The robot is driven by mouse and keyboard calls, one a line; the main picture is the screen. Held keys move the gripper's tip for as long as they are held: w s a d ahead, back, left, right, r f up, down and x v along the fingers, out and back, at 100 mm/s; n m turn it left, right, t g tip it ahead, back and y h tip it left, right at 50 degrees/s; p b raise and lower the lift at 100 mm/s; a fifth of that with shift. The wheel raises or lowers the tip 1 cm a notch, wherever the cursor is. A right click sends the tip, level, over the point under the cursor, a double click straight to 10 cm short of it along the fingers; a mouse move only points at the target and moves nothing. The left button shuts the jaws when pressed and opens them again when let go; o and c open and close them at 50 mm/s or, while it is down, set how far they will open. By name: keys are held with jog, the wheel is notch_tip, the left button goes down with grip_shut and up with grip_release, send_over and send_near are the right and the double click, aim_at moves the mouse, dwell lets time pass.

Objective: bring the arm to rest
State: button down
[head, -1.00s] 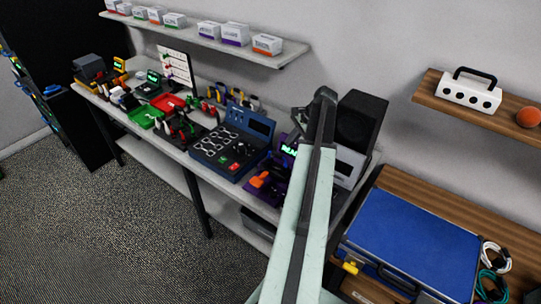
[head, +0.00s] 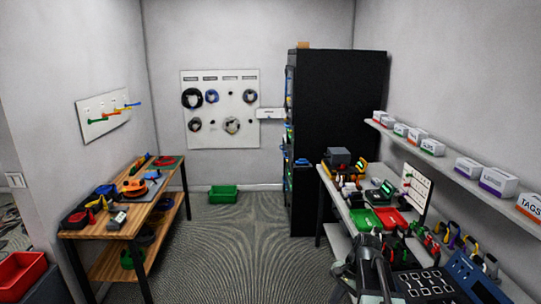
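Part of my arm (head: 371,262) shows at the bottom right of the head view, in front of the grey workbench. Its dark upper end stands near the green tray (head: 365,219) and the red tray (head: 391,217). My gripper's fingers cannot be made out, so I cannot tell whether it is open or shut, or whether it holds anything.
The workbench (head: 337,193) on the right is crowded with devices and tools. A wooden table (head: 140,214) with tools stands on the left. A black cabinet (head: 338,120) and a green bin (head: 223,194) are at the back. The carpet (head: 235,250) between is clear.

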jog(key=s+a+f+n+h, duration=0.1)
jog(key=s+a+n+h, duration=0.2)
jog(key=s+a+n, duration=0.5)
jog(key=shift+a+n+g, duration=0.4)
jog(key=shift+n, duration=0.5)
